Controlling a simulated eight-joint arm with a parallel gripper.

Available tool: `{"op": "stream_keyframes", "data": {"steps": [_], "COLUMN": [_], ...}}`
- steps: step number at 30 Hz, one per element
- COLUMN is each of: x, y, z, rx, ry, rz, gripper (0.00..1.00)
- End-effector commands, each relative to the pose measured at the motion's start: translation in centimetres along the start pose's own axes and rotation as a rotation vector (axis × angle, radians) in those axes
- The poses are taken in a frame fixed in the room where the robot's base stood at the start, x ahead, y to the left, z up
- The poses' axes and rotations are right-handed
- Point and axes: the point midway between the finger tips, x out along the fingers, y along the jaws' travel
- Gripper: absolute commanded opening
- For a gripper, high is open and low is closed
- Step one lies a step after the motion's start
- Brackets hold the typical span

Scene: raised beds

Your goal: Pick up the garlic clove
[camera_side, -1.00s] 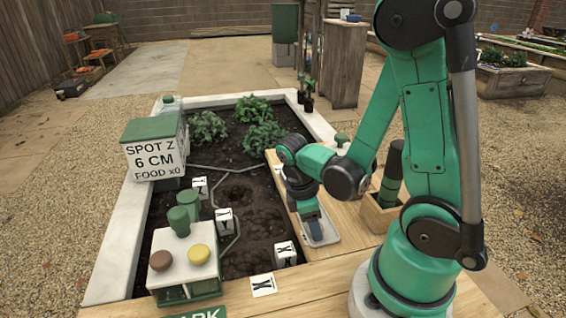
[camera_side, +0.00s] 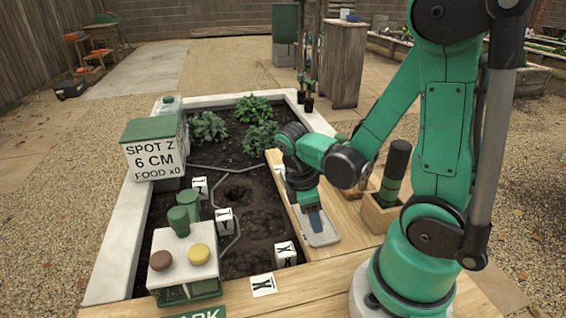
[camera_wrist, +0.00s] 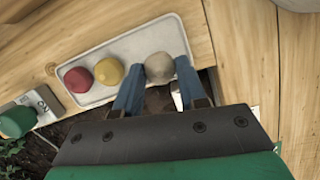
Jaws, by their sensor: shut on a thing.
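The garlic clove (camera_wrist: 159,67) is a pale beige rounded lump in the wrist view, at the right end of a light grey tray (camera_wrist: 97,98). My gripper (camera_side: 316,226) points down over the tray (camera_side: 331,239) in the side view. In the wrist view its two blue fingers are closed on the clove, one on each side. The clove is hidden by the fingers in the side view. I cannot tell whether it still touches the tray.
A red ball-like piece (camera_wrist: 77,80) and a yellow one (camera_wrist: 108,72) lie in the tray left of the clove. The tray sits on a wooden board beside the soil bed (camera_side: 262,220). A box with brown and yellow buttons (camera_side: 185,275) stands at the front left.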

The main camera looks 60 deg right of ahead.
Motion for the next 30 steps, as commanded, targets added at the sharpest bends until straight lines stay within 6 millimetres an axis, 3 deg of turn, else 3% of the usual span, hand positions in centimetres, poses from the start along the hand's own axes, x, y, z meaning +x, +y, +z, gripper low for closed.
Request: {"op": "stream_keyframes", "data": {"steps": [11,24,30], "x": [-5.9,-14.1,-16.5], "y": [-0.1,-0.1,-0.1], "z": [1.7,4.0,4.7], "rx": [0.000,0.000,0.000], "ry": [0.000,0.000,0.000], "rz": [0.000,0.000,0.001], "gripper": [0.06,0.06,0.06]}}
